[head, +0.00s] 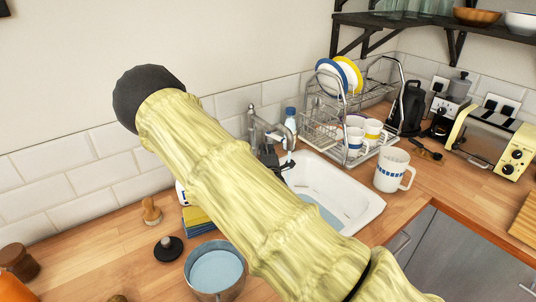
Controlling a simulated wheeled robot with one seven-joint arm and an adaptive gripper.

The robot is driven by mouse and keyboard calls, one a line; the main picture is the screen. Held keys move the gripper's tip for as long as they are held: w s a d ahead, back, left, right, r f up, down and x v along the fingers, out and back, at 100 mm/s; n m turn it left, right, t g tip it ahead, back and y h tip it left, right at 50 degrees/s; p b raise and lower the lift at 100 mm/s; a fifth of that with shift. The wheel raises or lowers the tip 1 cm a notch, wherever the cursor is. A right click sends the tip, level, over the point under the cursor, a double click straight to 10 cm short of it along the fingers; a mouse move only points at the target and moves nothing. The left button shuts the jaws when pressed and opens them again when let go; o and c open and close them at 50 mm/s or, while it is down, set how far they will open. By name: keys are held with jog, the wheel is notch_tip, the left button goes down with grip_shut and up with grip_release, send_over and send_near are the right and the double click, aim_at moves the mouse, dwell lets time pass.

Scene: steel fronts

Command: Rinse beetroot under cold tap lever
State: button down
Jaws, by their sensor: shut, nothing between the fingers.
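The metal tap (265,128) stands behind the white sink (362,203), against the tiled wall. A short bluish streak, perhaps water, shows under its spout. Bluish water shows in the basin. My gripper (283,167) is a small dark shape just below the tap, close to its spout; it looks shut and empty. I cannot tell whether it touches the tap or its lever. My arm's pale yellow-green sleeve crosses the middle of the view and hides the near left part of the sink. I cannot make out a beetroot.
A dish rack (335,125) with plates and cups stands right of the tap. A white mug (393,170) is at the sink's right. A pot (215,268), sponges (197,219) and a black stopper-like item (168,248) are on the left. A toaster (490,142) stands far right.

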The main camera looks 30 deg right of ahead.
jog(key=shift+w+d+f+p, duration=0.1)
jog(key=shift+w+d+p, duration=0.2)
jog(key=shift+d, duration=0.35)
jog(key=shift+w+d+r+p, duration=0.1)
jog(key=shift+w+d+p, duration=0.2)
jog(key=shift+d, duration=0.35)
jog(key=shift+w+d+f+p, duration=0.1)
jog(key=shift+w+d+p, duration=0.15)
jog(key=shift+d, duration=0.4)
